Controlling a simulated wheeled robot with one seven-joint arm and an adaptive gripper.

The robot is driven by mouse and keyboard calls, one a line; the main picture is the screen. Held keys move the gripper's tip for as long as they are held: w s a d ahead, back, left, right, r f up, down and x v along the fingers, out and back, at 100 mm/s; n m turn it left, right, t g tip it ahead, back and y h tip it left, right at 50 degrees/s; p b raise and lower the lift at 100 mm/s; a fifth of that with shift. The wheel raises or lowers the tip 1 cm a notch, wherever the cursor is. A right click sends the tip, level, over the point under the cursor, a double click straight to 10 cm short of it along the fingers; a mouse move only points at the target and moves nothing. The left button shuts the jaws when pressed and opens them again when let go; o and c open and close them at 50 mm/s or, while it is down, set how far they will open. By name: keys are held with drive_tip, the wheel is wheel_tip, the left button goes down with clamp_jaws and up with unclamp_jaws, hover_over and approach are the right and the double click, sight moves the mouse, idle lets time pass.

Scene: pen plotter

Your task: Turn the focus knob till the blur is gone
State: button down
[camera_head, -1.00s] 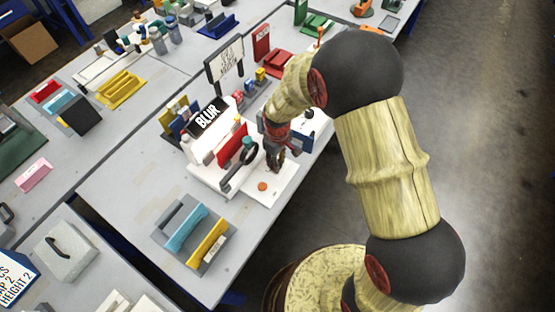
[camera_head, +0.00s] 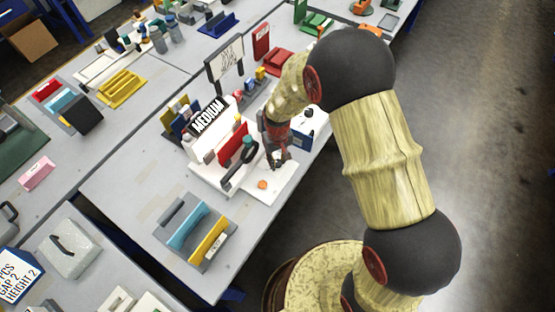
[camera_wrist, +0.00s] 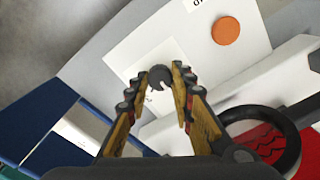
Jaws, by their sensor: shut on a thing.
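The white plotter (camera_head: 207,170) stands on the grey table, with a black sign (camera_head: 208,117) on it reading "MEDIUM". The dark round focus knob (camera_wrist: 159,76) sits on the white base plate, between my fingertips in the wrist view. My gripper (camera_wrist: 160,82) is shut on the knob from above. In the head view my gripper (camera_head: 278,160) reaches down at the plotter's right end and hides the knob.
A black ring on an arm (camera_head: 249,149) stands close beside my gripper. An orange button (camera_head: 262,184) lies on the plate in front. A blue-and-white box (camera_head: 305,132) is just behind. A rack with blue and yellow panels (camera_head: 193,235) stands nearer.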

sight(278, 162)
drive_tip(key=c, duration=1.5)
unclamp_jaws()
drive_tip(key=shift+c, duration=0.2)
drive_tip(key=shift+r, duration=0.1)
wheel_tip(278, 162, up, 12)
